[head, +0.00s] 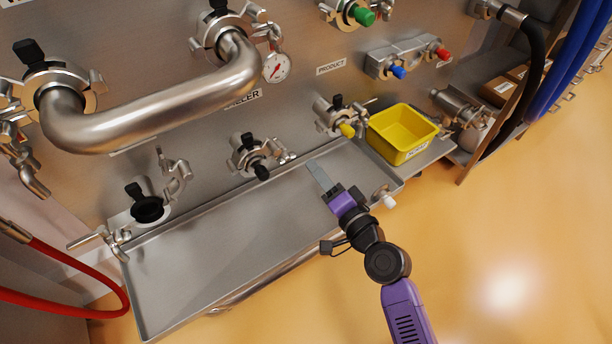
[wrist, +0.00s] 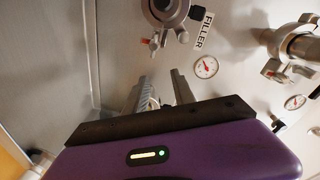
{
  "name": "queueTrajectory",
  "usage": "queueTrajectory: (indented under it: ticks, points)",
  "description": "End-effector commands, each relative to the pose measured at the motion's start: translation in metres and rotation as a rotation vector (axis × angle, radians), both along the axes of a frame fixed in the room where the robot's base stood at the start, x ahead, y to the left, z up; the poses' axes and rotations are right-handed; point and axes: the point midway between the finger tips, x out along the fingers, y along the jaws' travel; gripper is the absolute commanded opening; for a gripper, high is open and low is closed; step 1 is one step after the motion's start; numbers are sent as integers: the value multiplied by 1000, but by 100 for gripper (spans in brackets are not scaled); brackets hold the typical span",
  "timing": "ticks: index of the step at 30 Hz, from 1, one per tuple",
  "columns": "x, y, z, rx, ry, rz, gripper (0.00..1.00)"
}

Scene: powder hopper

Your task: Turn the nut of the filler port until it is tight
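The filler port (head: 247,158) is a round steel fitting with a clamp ring and a black knob, on the steel panel below the partly covered FILLER label (head: 243,98). Its nut (head: 286,158) seems to be the small winged piece at the clamp's right side; its tightness cannot be told. In the wrist view a round fitting (wrist: 168,10) beside the FILLER label (wrist: 203,30) is cut by the top edge. My gripper (head: 316,172) is right of and below the port, above the tray, not touching the nut. Its two fingers (wrist: 158,85) are apart; a small pale metal thing shows between them, unclear.
A steel tray (head: 215,255) runs below the ports, its floor bare. A yellow bin (head: 400,133) stands right of my gripper. A thick bent pipe (head: 150,110) juts out above the port. Another clamped port (head: 330,115) is up and right.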

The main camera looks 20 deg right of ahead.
Motion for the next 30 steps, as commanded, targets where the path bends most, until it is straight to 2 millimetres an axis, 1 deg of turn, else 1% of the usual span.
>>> queueTrajectory:
  ticks: [1,2,6,9,10,14,17,30]
  points:
    - [0,-4,-5,85,22,-3,31]
    - [0,-3,-8,135,32,1,31]
    - [-2,11,-20,329,62,32,31]
    - [-4,23,-24,408,74,57,31]
    - [-4,25,-24,423,75,61,31]
    - [-2,27,-23,449,73,68,31]
    - [5,30,-23,446,73,70,31]
    - [61,46,-24,443,72,71,31]
